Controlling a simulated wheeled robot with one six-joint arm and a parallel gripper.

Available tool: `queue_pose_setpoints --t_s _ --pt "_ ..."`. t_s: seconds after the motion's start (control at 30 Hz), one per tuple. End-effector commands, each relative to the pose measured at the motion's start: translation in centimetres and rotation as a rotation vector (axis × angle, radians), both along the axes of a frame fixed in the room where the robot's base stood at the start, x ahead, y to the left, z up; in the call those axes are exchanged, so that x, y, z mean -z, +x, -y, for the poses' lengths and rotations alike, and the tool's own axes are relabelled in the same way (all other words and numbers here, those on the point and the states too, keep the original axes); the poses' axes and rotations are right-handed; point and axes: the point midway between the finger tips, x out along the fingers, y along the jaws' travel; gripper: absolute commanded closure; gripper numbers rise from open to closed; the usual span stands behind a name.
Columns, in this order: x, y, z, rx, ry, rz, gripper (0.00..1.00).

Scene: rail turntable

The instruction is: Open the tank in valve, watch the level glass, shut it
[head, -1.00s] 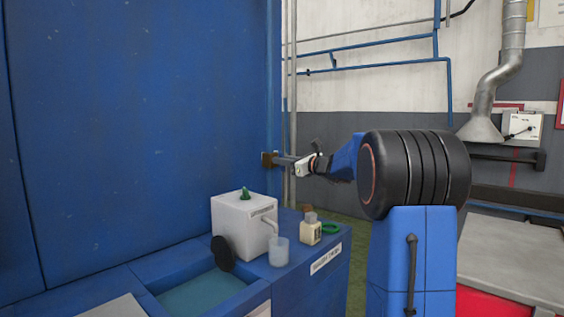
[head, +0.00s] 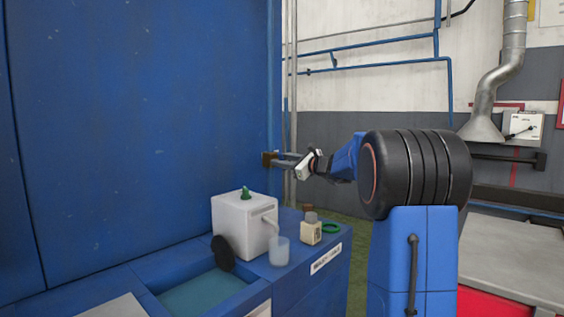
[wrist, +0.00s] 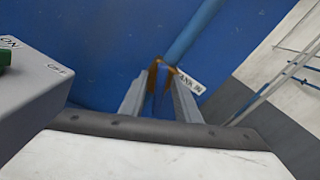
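My gripper (head: 270,158) is stretched out at the right edge of the tall blue panel. In the wrist view my gripper (wrist: 163,68) shows two grey fingers with brown tips and a narrow gap between them; it looks open and empty. A blue pipe (wrist: 193,34) runs down to just beyond the fingertips. A white label (wrist: 189,80), partly hidden by the right finger and reading roughly "ANK IN", is beside the tips. The valve handle itself cannot be made out. I cannot pick out the level glass in either view.
A grey switch box (wrist: 35,90) marked ON and OFF, with a green knob, is close at the left. Below my gripper, a white box (head: 243,224), a clear beaker (head: 279,251) and a small bottle (head: 311,231) stand on the blue bench beside a basin (head: 203,292).

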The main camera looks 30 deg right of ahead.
Motion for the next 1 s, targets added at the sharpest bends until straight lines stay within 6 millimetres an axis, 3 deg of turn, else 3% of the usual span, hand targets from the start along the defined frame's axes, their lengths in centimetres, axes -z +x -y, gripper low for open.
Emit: queue_pose_setpoints --t_s 0.17,0.33,1.0 --pt "0.0 -0.2 0.1 0.000 0.000 0.000 0.71" --pt "-0.1 -1.8 0.7 0.002 0.000 0.000 0.71" --pt "0.0 -13.8 5.1 0.004 -0.001 0.000 0.71"
